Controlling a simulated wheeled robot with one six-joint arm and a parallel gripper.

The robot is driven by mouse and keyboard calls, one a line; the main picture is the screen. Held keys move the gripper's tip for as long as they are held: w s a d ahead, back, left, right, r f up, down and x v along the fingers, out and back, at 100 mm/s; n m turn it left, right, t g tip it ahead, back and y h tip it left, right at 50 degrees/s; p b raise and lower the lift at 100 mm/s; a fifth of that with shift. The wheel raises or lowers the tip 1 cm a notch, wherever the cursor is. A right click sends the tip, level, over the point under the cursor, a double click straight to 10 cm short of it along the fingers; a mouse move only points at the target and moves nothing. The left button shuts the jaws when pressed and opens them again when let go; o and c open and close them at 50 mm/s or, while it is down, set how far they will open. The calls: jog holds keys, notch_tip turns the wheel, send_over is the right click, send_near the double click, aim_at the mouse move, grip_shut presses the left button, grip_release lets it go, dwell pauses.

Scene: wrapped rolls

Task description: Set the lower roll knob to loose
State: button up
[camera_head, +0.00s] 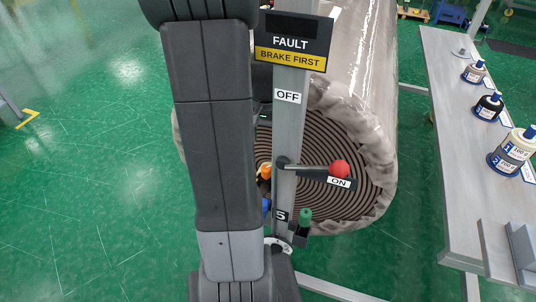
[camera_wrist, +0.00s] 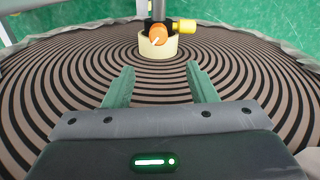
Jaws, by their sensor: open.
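An orange knob (camera_wrist: 158,34) with a white pointer mark sits in front of the cream core (camera_wrist: 157,47) of the wrapped roll (camera_wrist: 235,80). The mark slants to the lower left in the wrist view; no loose or tight label is readable. My gripper (camera_wrist: 160,72) is open and empty, its two green fingers apart, with the knob beyond the gap between them. In the head view an orange part (camera_head: 265,171) shows beside the post, partly hidden by my arm. The roll's striped end (camera_head: 340,207) shows behind the post. My gripper is hidden there.
A post (camera_head: 287,130) carries a FAULT / BRAKE FIRST sign (camera_head: 291,41), an OFF label, and a red-balled lever (camera_head: 339,169) at the ON label. A green knob (camera_head: 305,215) is lower. A yellow part (camera_wrist: 185,26) adjoins the orange knob. A bench (camera_head: 450,130) with bottles stands right.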

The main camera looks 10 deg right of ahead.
aim_at(266, 167)
jog(key=shift+s+r, duration=0.15)
jog(key=shift+r, duration=0.05)
notch_tip(266, 167, down, 14)
jog(key=shift+r+p, duration=0.1)
jog(key=shift+p, duration=0.25)
jog(key=shift+c, duration=0.4)
jog(key=c, duration=0.9)
jog(key=shift+n+b, duration=0.45)
jog(key=shift+n, duration=0.15)
jog(key=shift+n+b, duration=0.35)
jog(key=shift+n, duration=0.65)
jog(key=o, duration=1)
